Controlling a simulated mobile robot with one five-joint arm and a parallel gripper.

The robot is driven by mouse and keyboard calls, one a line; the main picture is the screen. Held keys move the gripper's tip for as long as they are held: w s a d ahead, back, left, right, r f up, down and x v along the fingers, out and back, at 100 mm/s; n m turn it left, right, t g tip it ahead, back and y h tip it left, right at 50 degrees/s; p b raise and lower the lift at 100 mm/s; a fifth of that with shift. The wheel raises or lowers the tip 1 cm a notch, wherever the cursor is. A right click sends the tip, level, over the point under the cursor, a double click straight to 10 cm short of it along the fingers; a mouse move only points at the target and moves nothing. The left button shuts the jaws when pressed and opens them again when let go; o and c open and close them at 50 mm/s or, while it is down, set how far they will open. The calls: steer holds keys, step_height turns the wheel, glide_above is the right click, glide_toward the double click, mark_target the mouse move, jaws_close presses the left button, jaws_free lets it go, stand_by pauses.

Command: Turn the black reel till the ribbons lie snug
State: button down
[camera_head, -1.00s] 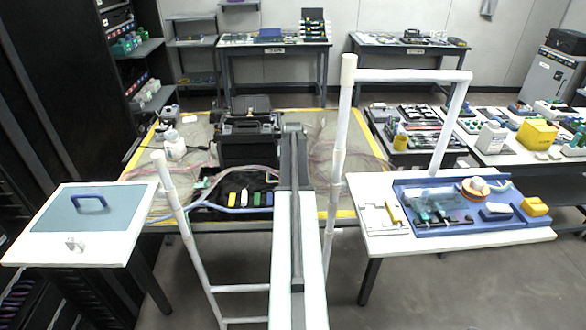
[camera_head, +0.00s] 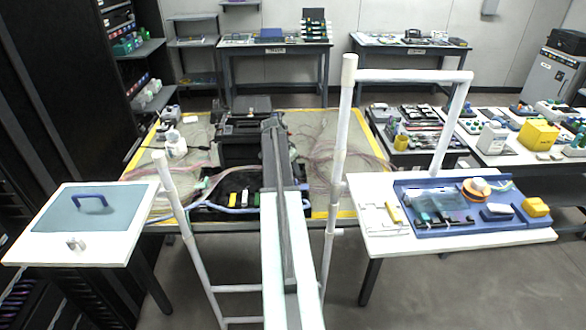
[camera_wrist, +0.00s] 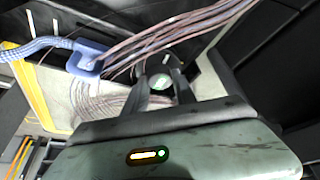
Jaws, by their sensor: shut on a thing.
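The black reel (camera_wrist: 160,64) sits at the centre of the wrist view, a dark round piece with a small pale mark on its upper side. My gripper (camera_wrist: 162,84) has one finger on each side of the reel's near part and is shut on it. Pinkish-brown ribbons (camera_wrist: 165,36) run in a bundle from the upper right past the reel towards a blue clip (camera_wrist: 88,60). More ribbon lies in loose curves on the pale mat, so slack shows there. In the head view ribbons (camera_head: 335,146) spread over the mat; my arm hides the reel and gripper.
A black open case (camera_head: 238,150) stands on the yellow-edged mat beside my arm. A blue sleeved cable (camera_wrist: 30,48) enters the clip from the left. White upright posts (camera_head: 338,150) flank my arm. Side tables stand left (camera_head: 40,247) and right (camera_head: 480,238).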

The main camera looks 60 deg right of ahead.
steer(key=shift+w+a+m, duration=0.2)
steer(key=shift+w+m, duration=0.05)
steer(key=shift+m, duration=0.25)
steer(key=c, duration=1.3)
jaws_free()
steer(key=p+v, duration=0.7)
steer(key=shift+r, duration=0.35)
